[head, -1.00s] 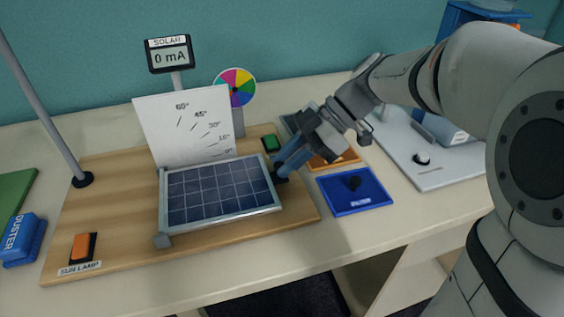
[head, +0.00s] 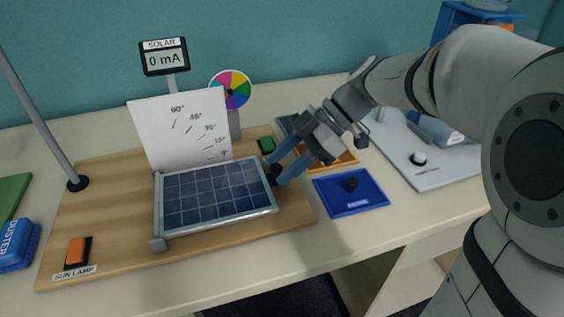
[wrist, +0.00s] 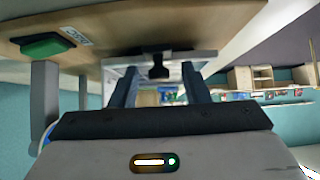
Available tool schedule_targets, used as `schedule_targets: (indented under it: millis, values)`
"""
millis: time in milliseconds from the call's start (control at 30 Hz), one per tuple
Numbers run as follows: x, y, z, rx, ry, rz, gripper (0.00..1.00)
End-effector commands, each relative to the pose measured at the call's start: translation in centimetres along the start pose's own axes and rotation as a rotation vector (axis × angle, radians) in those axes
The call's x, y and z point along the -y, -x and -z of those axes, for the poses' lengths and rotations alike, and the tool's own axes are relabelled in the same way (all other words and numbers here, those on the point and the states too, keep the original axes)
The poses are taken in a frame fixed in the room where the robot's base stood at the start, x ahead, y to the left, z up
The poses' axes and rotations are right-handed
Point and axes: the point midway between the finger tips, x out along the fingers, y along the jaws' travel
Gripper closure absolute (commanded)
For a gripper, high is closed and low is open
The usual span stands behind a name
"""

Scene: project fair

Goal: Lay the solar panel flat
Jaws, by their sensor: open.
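The solar panel (head: 214,193), blue cells in a grey frame, lies low on the wooden board, flat or nearly flat; I cannot tell any small tilt. Its frame edge also shows in the wrist view (wrist: 198,56). A black knob (head: 275,172) sits at its right edge. My gripper (head: 277,166) is open at that knob, its two blue fingers apart. In the wrist view the knob (wrist: 160,66) shows between the fingers (wrist: 160,84), with gaps on both sides. The white angle card (head: 183,127) stands upright behind the panel.
The meter (head: 163,57) reads 0 mA. A colored wheel (head: 230,89) and a green button (head: 266,145) stand behind the panel. An orange lamp switch (head: 76,252) is front left, with the lamp pole (head: 44,120) behind. A blue tray (head: 350,192) lies right of the board.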

Motion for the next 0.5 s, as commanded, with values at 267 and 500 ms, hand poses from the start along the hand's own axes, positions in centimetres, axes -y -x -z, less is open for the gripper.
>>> schedule_targets:
  millis: [267,500]
  values:
    - [0.0,4.3,0.1,0.000,-0.001,-0.004,0.58]
    - [0.1,7.2,0.0,0.001,-0.001,-0.002,0.58]
